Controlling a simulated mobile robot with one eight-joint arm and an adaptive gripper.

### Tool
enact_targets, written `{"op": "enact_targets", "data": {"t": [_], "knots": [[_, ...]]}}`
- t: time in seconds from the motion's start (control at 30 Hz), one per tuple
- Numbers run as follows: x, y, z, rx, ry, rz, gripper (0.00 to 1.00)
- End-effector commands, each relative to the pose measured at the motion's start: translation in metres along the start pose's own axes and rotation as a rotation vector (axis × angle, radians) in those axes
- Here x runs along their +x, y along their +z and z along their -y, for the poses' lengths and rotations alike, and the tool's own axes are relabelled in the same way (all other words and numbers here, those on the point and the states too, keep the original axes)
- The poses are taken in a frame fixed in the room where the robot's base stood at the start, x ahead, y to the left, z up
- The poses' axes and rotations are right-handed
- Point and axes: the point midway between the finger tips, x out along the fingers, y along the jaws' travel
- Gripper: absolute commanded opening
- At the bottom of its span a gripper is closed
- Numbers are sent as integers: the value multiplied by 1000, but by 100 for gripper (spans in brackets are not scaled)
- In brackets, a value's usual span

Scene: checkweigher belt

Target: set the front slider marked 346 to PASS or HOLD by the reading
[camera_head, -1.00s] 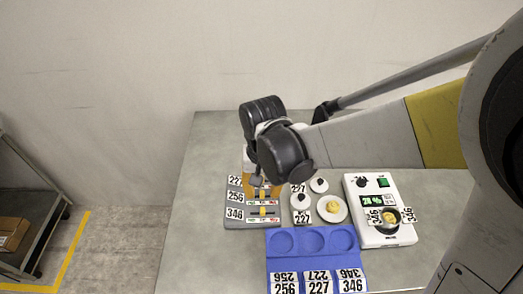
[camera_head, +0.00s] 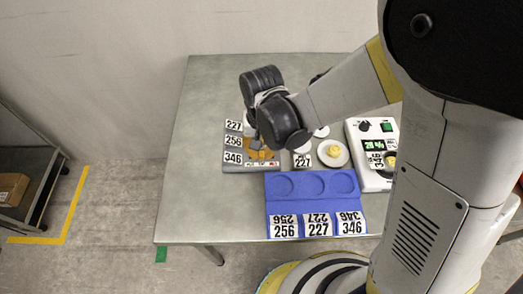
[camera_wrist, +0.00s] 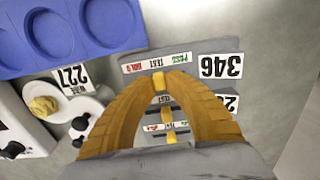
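The grey slider panel (camera_head: 232,163) carries rows marked 227, 256 and 346. In the wrist view it appears upside down, with the 346 tag (camera_wrist: 221,66) beside the front row. The front slider's yellow knob (camera_wrist: 158,80) stands near the middle of its row, by the word TEST; a red word is on the left and a green one on the right. My gripper (camera_wrist: 159,82) has its yellow fingertips closed in on both sides of this knob. The white scale (camera_head: 367,179) has a green-lit display (camera_head: 374,145), whose digits I cannot read surely, and a dish tagged 346.
A blue tray (camera_head: 315,203) with round recesses and tags 256, 227, 346 lies in front of the panel. A white dish (camera_head: 333,154) with a yellow lump and black-knobbed white weights stand between panel and scale. The table's left side (camera_head: 190,150) is clear.

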Motion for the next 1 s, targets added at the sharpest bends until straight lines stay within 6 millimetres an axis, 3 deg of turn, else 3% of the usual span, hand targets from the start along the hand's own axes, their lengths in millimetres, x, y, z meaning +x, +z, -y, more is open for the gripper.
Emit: {"op": "enact_targets", "data": {"t": [0.27, 0.5, 0.77, 0.8, 0.83, 1.0], "knots": [[0, 0, 0, 0, 0, 0, 0], [1, 0, 25, -3, 0, 0, 0], [0, 0, 28, -1, -3, 0, 0], [0, 0, 28, -1, -3, 0, 25], [0, 0, 28, -1, -3, 0, 34], [0, 0, 27, -1, -2, 0, 36]]}}
